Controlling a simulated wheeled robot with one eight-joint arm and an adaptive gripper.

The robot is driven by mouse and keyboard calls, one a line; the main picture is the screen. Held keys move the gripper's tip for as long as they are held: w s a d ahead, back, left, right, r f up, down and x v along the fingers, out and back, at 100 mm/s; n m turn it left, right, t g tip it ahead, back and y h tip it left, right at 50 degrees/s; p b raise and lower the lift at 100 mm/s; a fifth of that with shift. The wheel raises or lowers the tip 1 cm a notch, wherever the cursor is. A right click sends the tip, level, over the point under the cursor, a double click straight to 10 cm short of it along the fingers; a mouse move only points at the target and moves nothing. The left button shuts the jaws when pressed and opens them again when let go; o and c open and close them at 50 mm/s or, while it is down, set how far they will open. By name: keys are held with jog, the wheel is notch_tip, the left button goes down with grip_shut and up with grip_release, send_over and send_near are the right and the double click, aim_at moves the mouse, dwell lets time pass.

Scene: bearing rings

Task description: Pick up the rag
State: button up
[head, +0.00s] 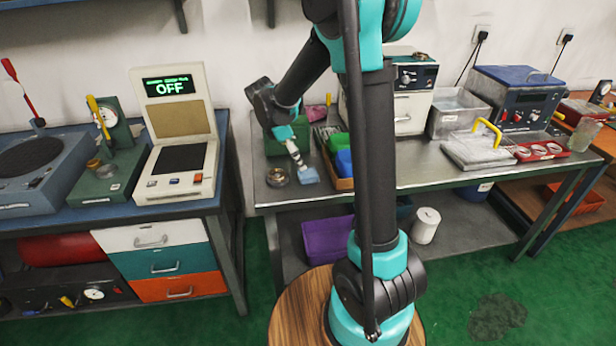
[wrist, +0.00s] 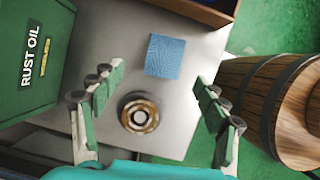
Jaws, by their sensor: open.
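The rag is a small light-blue square of cloth (wrist: 165,56), lying flat on the grey metal bench (wrist: 190,25). In the head view the rag (head: 308,177) lies near the bench's front left part. My gripper (wrist: 159,80) is open and empty, pointing down over the bench, with the rag between and slightly beyond its fingertips in the wrist view. In the head view my gripper (head: 299,165) is close to the rag and partly overlaps it. I cannot tell how high above it the fingertips are.
A round metal bearing ring (wrist: 140,114) lies beside the rag; it also shows in the head view (head: 277,177). A green box marked RUST OIL (wrist: 35,60) stands left. A wooden box (head: 341,183) with green and blue items stands right of the rag.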

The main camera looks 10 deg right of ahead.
aim_at(308, 173)
jog(key=shift+s+d+x, duration=0.1)
jog(key=shift+s+x, duration=0.05)
jog(key=shift+x, duration=1.55)
jog(key=shift+s+d+x, duration=0.1)
jog(key=shift+x, duration=1.6)
jog(key=shift+r, duration=0.1)
jog(key=c, duration=1.1)
jog(key=shift+r, duration=0.1)
notch_tip(308, 173, up, 20)
